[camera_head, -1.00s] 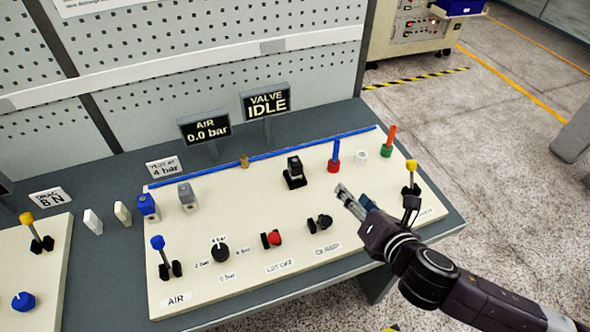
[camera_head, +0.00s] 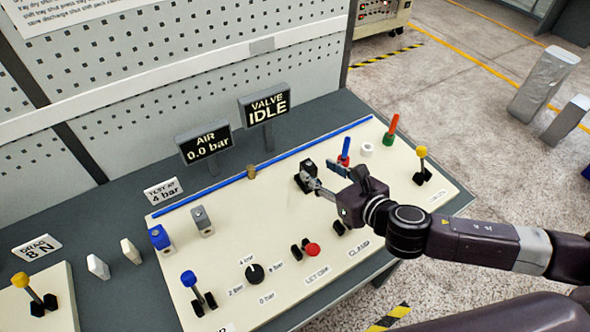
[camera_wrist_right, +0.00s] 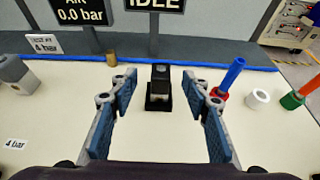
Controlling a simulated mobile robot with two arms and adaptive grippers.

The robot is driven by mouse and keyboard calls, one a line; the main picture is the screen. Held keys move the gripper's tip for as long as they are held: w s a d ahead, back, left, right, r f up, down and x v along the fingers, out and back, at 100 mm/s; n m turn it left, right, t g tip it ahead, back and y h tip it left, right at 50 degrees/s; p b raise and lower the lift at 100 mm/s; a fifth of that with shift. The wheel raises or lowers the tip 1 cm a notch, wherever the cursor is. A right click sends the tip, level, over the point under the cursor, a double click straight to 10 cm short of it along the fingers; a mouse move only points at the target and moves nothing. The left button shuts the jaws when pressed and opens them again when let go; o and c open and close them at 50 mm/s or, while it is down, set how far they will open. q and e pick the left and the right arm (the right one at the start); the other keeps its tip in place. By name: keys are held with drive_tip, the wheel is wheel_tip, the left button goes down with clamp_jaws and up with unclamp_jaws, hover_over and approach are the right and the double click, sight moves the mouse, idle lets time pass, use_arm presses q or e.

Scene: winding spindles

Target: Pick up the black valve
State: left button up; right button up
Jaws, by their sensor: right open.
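The black valve (camera_head: 308,172) stands upright in a black base on the cream panel, below the VALVE IDLE display. In the right wrist view the black valve (camera_wrist_right: 160,78) is centred between my two blue-padded fingers, towards their far ends, with a gap on both sides. My right gripper (camera_head: 328,180) is open and empty, its fingertips close to the valve in the head view. It partly covers the valve's base there. My left gripper is not in view.
A red holder with a blue rod (camera_head: 345,150), a white ring (camera_head: 367,150) and a green holder with an orange rod (camera_head: 389,137) stand right of the valve. A blue rail (camera_head: 290,155) runs behind.

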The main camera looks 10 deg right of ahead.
sight(310, 164)
drive_tip(key=shift+w+f+p, duration=0.35)
drive_tip(key=shift+w, duration=0.5)
drive_tip(key=x, duration=0.2)
drive_tip(key=p+x, duration=0.1)
drive_tip(key=x, duration=0.1)
drive_tip(key=shift+a, duration=0.25)
drive_tip(key=shift+w+a+f, duration=0.1)
drive_tip(key=shift+w+f, duration=0.05)
drive_tip(key=shift+w, duration=0.1)
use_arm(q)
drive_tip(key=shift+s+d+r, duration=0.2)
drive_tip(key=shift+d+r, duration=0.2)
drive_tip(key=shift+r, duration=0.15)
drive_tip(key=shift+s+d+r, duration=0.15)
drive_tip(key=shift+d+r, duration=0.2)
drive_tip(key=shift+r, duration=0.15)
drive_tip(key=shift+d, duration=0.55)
use_arm(e)
clamp_jaws()
